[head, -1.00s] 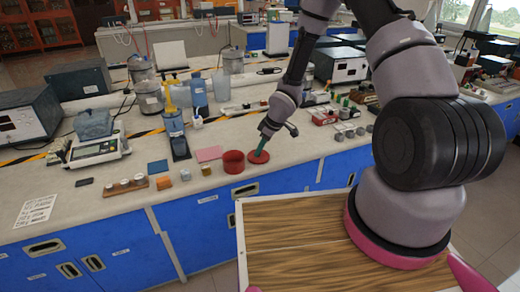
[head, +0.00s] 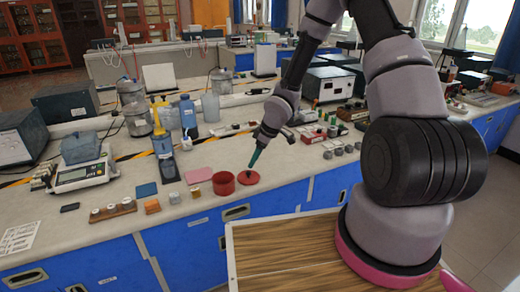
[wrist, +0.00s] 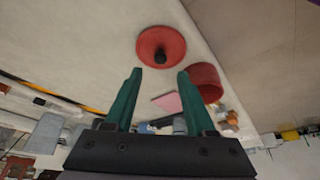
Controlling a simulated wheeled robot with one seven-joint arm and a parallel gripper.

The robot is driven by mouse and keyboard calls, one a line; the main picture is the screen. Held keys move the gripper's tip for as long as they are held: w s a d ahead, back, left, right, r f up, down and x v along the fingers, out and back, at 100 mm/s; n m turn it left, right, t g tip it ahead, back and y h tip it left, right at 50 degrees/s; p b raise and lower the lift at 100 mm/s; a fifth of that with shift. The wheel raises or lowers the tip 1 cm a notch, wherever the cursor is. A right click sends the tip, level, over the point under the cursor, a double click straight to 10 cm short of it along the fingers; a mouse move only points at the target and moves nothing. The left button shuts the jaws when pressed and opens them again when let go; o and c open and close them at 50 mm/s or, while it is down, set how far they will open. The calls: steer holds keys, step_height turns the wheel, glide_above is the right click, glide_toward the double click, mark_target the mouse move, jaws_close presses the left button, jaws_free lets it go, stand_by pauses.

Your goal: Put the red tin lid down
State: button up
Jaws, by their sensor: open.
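The red tin lid (head: 247,178) lies flat on the pale bench top near its front edge. It is a round red disc with a dark knob, which shows clearly in the wrist view (wrist: 159,44). The open red tin (head: 223,183) stands just left of the lid in the head view; it also shows in the wrist view (wrist: 203,82). My gripper (head: 254,158) is just above the lid, its green fingers pointing down. In the wrist view its fingers (wrist: 158,74) are spread apart with nothing between them, and the lid lies beyond the fingertips, apart from them.
A pink sheet (head: 199,175), a blue square (head: 146,189) and small blocks lie left of the tin. A wooden strip with small jars (head: 113,211) is farther left. Several small items (head: 340,150) sit to the right. Bare bench shows around the lid.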

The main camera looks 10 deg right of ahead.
steer(key=s+d+r+m+t+h, duration=0.1)
steer(key=s+d+r+m+h, duration=0.3)
steer(key=r, duration=0.6)
steer(key=s+d+r+m+t+y, duration=0.1)
steer(key=d+r+m, duration=0.1)
steer(key=d+r, duration=0.5)
steer(key=s+d+r+m+h, duration=0.2)
steer(key=d+r+m, duration=0.1)
steer(key=r, duration=0.9)
steer(key=s+a+r+m+t+y, duration=0.1)
steer(key=s+r+m+t+y, duration=0.1)
steer(key=s+r+m, duration=0.5)
steer(key=s+r+y, duration=0.1)
steer(key=s+r, duration=0.5)
steer(key=s, duration=0.3)
steer(key=shift+a+r+t, duration=0.15)
steer(key=shift+r+t, duration=0.05)
steer(key=shift+t, duration=0.2)
